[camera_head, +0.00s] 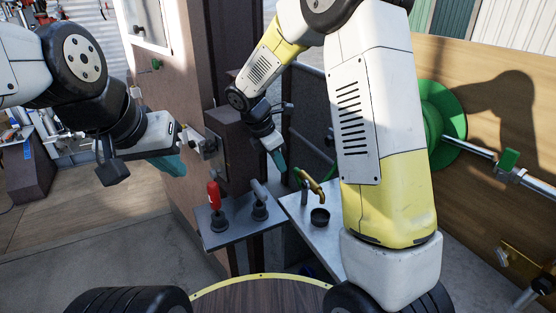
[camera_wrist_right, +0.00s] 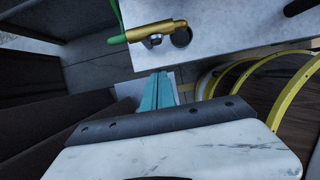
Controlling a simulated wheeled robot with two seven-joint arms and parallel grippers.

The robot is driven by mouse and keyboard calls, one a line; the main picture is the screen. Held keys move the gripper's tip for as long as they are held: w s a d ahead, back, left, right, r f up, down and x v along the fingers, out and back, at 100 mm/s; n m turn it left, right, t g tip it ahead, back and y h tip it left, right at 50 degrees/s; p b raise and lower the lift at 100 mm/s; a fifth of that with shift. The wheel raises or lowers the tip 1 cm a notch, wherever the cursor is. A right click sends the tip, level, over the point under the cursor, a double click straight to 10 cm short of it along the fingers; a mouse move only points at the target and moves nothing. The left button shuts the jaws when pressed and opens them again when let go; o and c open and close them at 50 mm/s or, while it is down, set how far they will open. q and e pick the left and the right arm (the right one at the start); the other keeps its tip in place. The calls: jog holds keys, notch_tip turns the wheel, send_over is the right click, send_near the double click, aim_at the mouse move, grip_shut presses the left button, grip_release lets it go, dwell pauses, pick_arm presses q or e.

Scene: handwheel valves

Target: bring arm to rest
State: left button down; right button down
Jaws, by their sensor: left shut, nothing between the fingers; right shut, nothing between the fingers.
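My left gripper (camera_head: 176,165) is at left in the head view, its teal fingers shut and empty. It is in front of a brown panel, just left of a small metal fitting (camera_head: 211,145). My right arm, white and yellow, fills the right middle of the head view. My right gripper (camera_head: 281,161) points down, teal fingers shut and empty, above the metal shelf with the brass tap. In the right wrist view its fingers (camera_wrist_right: 157,90) stay apart from the brass tap (camera_wrist_right: 150,32). A green handwheel (camera_head: 445,125) is partly hidden behind my right arm.
A dark plate (camera_head: 232,232) carries a red-handled lever (camera_head: 214,196) and a grey-handled lever (camera_head: 260,196). The brass tap (camera_head: 313,188) stands on a metal shelf (camera_head: 322,240) beside a dark round cup. A pipe with a green-handled valve (camera_head: 509,160) runs along the wooden wall at right.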

jog(key=s+d+r+m+t+y, duration=0.2)
jog(key=s+d+r+m+y, duration=0.1)
jog(key=s+r+m, duration=0.5)
jog(key=s+d+r+m+t+y, duration=0.2)
jog(key=s+r+m, duration=0.6)
jog(key=s+m, duration=0.5)
jog(key=shift+s+d+m+t+y, duration=0.35)
jog(key=shift+s+d+y, duration=0.25)
jog(key=shift+s+d, duration=0.55)
jog(key=shift+r, duration=0.1)
